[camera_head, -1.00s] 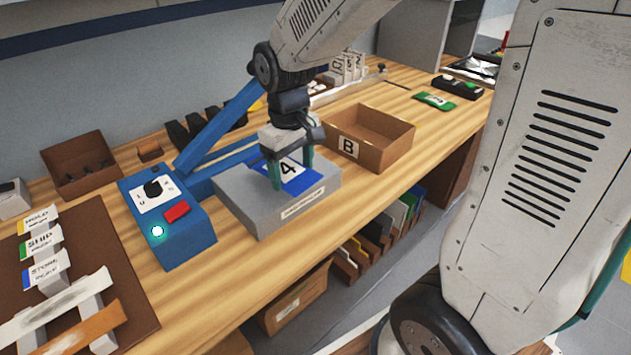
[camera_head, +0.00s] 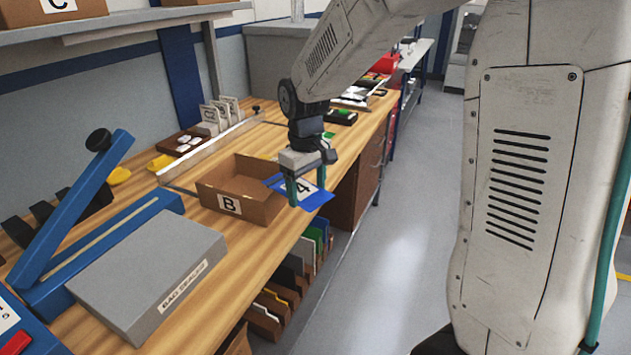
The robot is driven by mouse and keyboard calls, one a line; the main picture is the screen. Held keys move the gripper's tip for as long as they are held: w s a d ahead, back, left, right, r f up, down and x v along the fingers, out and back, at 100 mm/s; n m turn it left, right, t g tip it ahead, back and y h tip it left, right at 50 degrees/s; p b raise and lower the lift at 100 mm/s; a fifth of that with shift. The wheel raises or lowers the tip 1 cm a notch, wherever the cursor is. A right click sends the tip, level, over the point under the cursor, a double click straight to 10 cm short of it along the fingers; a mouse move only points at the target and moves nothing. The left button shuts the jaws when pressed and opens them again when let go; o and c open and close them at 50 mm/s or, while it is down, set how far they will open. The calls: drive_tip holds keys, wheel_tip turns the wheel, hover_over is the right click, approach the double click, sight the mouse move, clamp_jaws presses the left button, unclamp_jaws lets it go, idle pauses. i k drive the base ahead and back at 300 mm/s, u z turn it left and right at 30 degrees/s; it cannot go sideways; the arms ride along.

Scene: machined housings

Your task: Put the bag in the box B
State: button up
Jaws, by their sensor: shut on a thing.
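My gripper (camera_head: 308,188) is shut on a flat blue bag (camera_head: 318,198) with a white label marked 4. It holds the bag up at the front right of box B, near the table's front edge. The bag's left corner overlaps the box's right side in the picture; I cannot tell whether they touch. Box B (camera_head: 253,209) is an open brown box with a white "B" label on its front, standing on the wooden bench. The part of it that I see inside looks empty.
A grey bag sealer (camera_head: 150,270) with a raised blue lever arm (camera_head: 75,205) stands left of box B. Below the bench edge, several folders (camera_head: 300,262) stand in a rack. White numbered cards (camera_head: 218,113) stand behind the box. The floor at right is clear.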

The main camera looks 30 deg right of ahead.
sight(249, 186)
drive_tip(key=z, duration=1.3)
drive_tip(key=i, duration=0.9)
drive_tip(key=u, duration=2)
